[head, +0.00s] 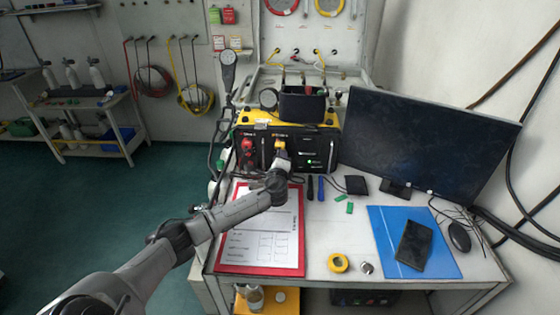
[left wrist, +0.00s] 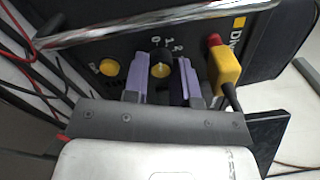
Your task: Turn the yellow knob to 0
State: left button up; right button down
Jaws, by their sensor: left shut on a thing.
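In the head view my left gripper (head: 280,160) reaches the front of the device and hides the knob. My right gripper is in neither view.
A yellow round button (left wrist: 109,67) lies left of the knob. A yellow plug with a red part (left wrist: 225,68) sticks out close to the right finger. A metal handle bar (left wrist: 150,22) crosses the panel. A monitor (head: 425,140) stands right, a red clipboard (head: 233,268) in front.

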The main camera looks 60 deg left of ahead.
pick_arm(q)
jog(key=shift+n+b, duration=0.35)
jog(key=shift+n, duration=0.65)
jog(key=o, duration=0.9)
jog(key=shift+s+d+p, duration=0.15)
jog(key=shift+d+p, duration=0.1)
jog(key=shift+p, duration=0.05)
jog(key=p+v, duration=0.6)
jog(key=v, duration=0.5)
jog(key=shift+s+d, duration=0.15)
jog(key=shift+d, duration=0.05)
jog(key=shift+p+v, duration=0.35)
jog(key=shift+v, duration=0.5)
